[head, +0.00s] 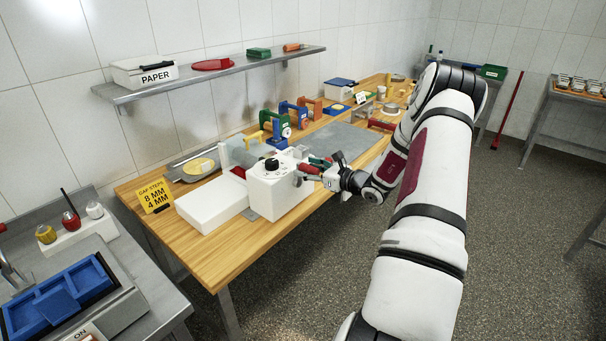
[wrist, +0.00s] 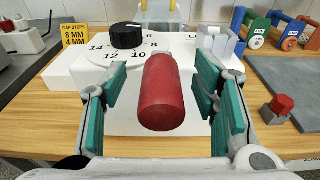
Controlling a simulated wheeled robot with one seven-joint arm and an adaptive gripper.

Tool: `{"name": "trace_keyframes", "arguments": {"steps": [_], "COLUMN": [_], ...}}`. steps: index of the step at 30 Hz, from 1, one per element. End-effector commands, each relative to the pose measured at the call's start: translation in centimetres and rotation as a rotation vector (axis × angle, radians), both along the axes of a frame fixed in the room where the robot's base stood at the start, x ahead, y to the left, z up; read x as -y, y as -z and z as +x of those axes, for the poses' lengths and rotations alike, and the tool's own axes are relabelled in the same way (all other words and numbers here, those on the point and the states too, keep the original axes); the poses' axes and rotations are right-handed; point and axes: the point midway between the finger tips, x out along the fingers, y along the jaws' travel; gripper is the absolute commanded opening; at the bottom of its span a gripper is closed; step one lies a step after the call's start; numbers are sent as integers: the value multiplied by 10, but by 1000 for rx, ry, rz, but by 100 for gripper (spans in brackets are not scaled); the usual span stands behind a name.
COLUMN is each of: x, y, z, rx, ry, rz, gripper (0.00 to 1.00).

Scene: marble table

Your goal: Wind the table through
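A white machine box (head: 277,195) stands on the wooden table, with a black dial knob (head: 272,165) on top; the knob (wrist: 127,36) has numbers such as 14, 12 and 8 around it in the wrist view. A red cylindrical handle (wrist: 163,92) sticks out from the machine toward me; it also shows in the head view (head: 309,169). My gripper (head: 322,170) is at this handle. In the wrist view my gripper (wrist: 165,98) is open, its teal pads on either side of the handle with a visible gap on both sides. The handle's mounting is hidden behind its end.
A white flat bed (head: 211,204) extends left of the machine. A yellow sign (head: 155,196) reads "GAP STEPS 8 MM 4 MM". A grey slab (head: 345,137) lies to the right, with green, blue and orange stands behind. A small red-topped piece (wrist: 280,104) is right of my gripper.

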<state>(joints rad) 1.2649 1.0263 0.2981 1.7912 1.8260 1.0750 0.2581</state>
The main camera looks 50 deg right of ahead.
Motion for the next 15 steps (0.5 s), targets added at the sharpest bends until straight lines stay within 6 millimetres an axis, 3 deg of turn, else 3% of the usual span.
{"name": "trace_keyframes", "arguments": {"steps": [8, 15], "x": [1, 3], "y": [0, -4], "z": [-4, -24], "rx": [-2, -3], "ry": [2, 3], "rz": [1, 0], "gripper": [54, 54]}}
